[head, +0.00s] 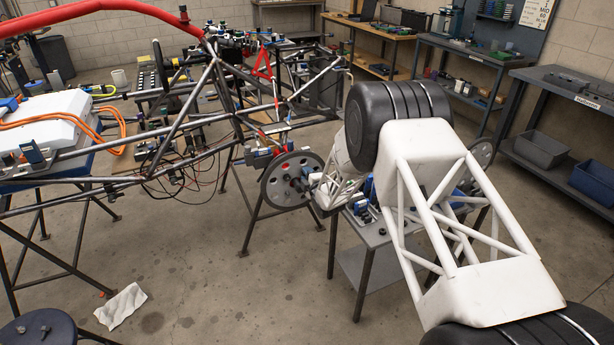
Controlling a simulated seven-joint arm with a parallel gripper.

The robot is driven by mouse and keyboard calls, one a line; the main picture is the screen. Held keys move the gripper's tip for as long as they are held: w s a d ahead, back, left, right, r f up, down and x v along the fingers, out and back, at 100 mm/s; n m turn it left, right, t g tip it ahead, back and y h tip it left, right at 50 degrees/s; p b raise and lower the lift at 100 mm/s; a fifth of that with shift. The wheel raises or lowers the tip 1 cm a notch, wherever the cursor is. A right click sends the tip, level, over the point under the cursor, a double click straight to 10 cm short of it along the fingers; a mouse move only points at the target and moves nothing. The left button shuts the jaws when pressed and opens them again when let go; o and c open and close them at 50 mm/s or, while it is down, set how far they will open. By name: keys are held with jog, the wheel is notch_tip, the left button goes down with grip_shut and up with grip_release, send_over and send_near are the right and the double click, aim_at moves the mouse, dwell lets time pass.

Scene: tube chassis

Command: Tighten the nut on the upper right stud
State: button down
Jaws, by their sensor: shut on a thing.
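A grey round hub disc (277,193) with holes stands upright at the near end of the tube chassis (215,110). Its dark centre with the studs (300,184) faces my arm. My gripper (313,186) is right at this centre, with its fingers pointing left at the disc. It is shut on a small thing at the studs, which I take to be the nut. The nut and the upper right stud are too small and too covered by the gripper to make out singly.
A grey metal side table (372,233) with blue items stands under my arm. A second disc (481,153) shows behind the arm. A white cloth (121,306) lies on the floor and a dark stool (40,332) stands at the lower left. Workbenches (470,50) line the back.

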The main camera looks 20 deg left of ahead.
jog(key=shift+m, duration=0.8)
jog(key=shift+m, duration=0.3)
jog(key=shift+m, duration=2.3)
jog(key=shift+a+m, duration=0.1)
jog(key=shift+m, duration=2.5)
